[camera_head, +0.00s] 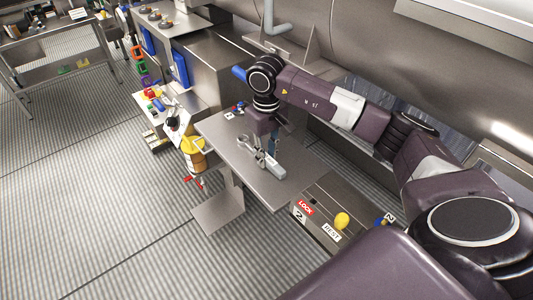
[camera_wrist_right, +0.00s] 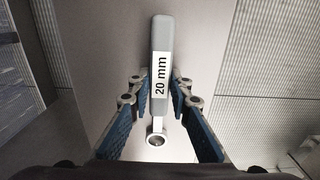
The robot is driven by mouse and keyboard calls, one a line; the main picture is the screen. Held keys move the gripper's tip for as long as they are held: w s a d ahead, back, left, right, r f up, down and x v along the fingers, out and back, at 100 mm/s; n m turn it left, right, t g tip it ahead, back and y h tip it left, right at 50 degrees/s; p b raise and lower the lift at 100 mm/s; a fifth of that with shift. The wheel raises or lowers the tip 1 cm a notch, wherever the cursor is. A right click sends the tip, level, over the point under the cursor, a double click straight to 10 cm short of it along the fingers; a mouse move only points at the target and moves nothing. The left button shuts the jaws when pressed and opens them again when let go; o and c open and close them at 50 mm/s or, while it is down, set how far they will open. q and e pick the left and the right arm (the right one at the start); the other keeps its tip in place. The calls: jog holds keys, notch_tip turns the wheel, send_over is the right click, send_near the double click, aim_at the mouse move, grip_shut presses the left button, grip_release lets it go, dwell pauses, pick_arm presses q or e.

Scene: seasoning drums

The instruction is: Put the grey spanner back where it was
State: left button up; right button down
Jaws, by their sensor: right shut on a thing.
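The grey spanner (camera_head: 275,169) is at the small steel table (camera_head: 226,141), under my right gripper (camera_head: 268,150). In the right wrist view the spanner (camera_wrist_right: 160,45) has a thick grey handle with a white "20 mm" label and a metal ring near its lower end. The blue-padded fingers of my right gripper (camera_wrist_right: 161,88) are on both sides of the handle, shut on it. Whether the spanner touches the tabletop or hangs just above it, I cannot tell. My left gripper is not in view.
The left tabletop is bare.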

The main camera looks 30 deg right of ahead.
aim_at(267, 157)
jog(key=c, duration=2.2)
grip_release()
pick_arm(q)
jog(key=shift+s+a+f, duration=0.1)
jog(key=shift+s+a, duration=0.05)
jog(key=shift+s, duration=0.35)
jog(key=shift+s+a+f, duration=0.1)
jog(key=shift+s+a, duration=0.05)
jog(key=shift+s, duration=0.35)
pick_arm(e)
jog(key=o, duration=0.4)
jog(key=shift+o, duration=0.2)
jog(key=shift+w+r, duration=0.1)
jog(key=shift+r, duration=0.1)
notch_tip(267, 157, up, 6)
jog(key=shift+r+b, duration=0.1)
jog(key=shift+b, duration=0.65)
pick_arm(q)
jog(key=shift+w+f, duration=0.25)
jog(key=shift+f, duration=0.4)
pick_arm(e)
jog(key=shift+r, duration=0.5)
